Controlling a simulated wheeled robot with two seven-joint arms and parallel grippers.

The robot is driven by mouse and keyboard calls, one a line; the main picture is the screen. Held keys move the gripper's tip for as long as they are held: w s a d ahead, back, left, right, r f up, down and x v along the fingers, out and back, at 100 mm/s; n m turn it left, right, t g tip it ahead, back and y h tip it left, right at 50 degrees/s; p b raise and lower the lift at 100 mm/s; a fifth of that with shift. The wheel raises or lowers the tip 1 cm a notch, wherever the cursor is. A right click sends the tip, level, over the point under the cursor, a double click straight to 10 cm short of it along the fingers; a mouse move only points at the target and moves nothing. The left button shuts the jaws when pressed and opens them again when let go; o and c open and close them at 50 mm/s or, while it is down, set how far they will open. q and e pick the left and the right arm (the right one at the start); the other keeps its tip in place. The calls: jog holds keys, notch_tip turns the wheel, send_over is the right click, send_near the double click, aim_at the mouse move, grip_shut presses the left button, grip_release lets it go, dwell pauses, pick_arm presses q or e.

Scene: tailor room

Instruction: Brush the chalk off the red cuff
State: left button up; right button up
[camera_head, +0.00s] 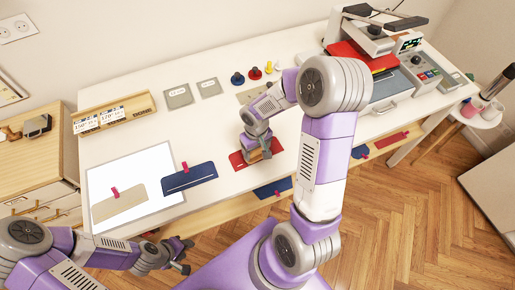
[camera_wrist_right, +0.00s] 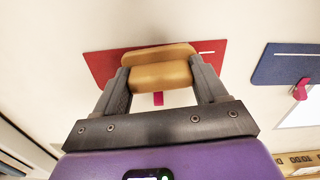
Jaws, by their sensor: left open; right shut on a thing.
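The red cuff (camera_head: 277,147) lies flat on the white table near its front edge. It also shows in the right wrist view (camera_wrist_right: 102,66), with a white line at its right end and a pink tab below it. My right gripper (camera_head: 257,152) is shut on a tan wooden brush (camera_wrist_right: 160,73) and holds it over the middle of the red cuff. The brush hides that part of the cuff, and I cannot tell whether its underside touches the cloth. My left gripper (camera_head: 181,257) is open and empty, in front of the table at the lower left.
A blue cuff (camera_head: 190,178) with a white line and a beige cuff (camera_head: 120,205) lie to the left, by a white sheet (camera_head: 165,155). Colored knobs (camera_head: 254,73) stand behind. A press machine (camera_head: 375,65) stands at the right rear.

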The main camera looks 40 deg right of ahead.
jog(key=shift+a, duration=0.7)
jog(key=shift+w+a+b, duration=0.1)
jog(key=shift+b, duration=0.25)
jog(key=shift+w+a+f, duration=0.1)
jog(key=shift+a, duration=0.5)
jog(key=shift+a+b, duration=0.15)
jog(key=shift+b, duration=0.15)
jog(key=shift+w+a, duration=0.1)
jog(key=shift+a, duration=0.6)
jog(key=shift+b, duration=0.3)
jog(key=shift+w+a+b, duration=0.15)
jog(key=shift+a+b, duration=0.15)
jog(key=shift+a, duration=0.4)
